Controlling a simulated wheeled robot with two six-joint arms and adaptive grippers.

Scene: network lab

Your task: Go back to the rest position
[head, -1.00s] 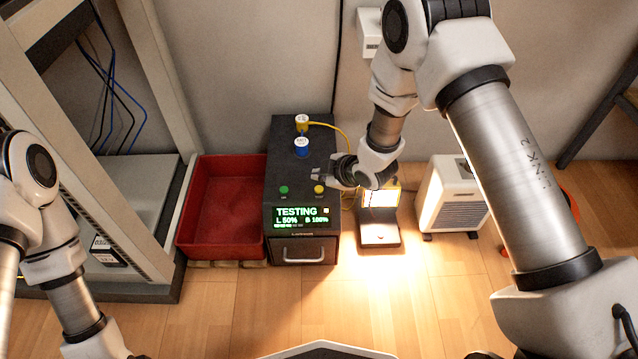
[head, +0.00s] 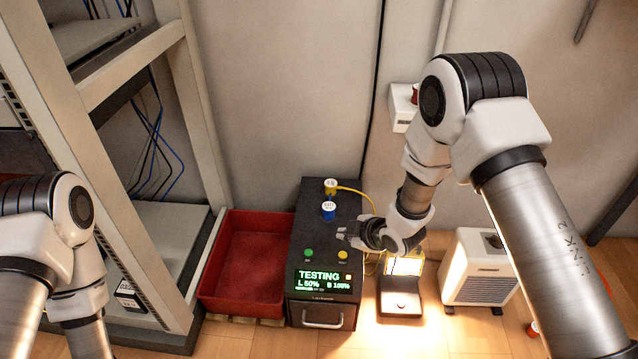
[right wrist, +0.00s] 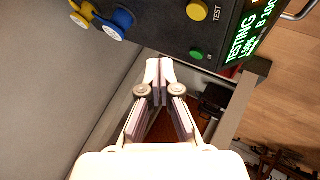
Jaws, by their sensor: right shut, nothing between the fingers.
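My right gripper (head: 352,234) is shut and empty, over the top of the black tester box (head: 345,200). In the right wrist view the gripper (right wrist: 159,68) has its fingertips together, with nothing between them. The tester box also shows in that view (right wrist: 165,30). Its screen reads TESTING, L 50%, with a B value beside it. My left arm comes in at the left of the head view, but its gripper is out of the frame.
A red bin (head: 245,262) stands left of the tester. The rack (head: 190,120) fills the left side. A lit lamp (head: 401,297) and a white heater-like unit (head: 478,270) stand to the right. A yellow cable (head: 362,196) runs from the yellow plug (head: 330,187); a blue plug (head: 328,211) sits in front of it.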

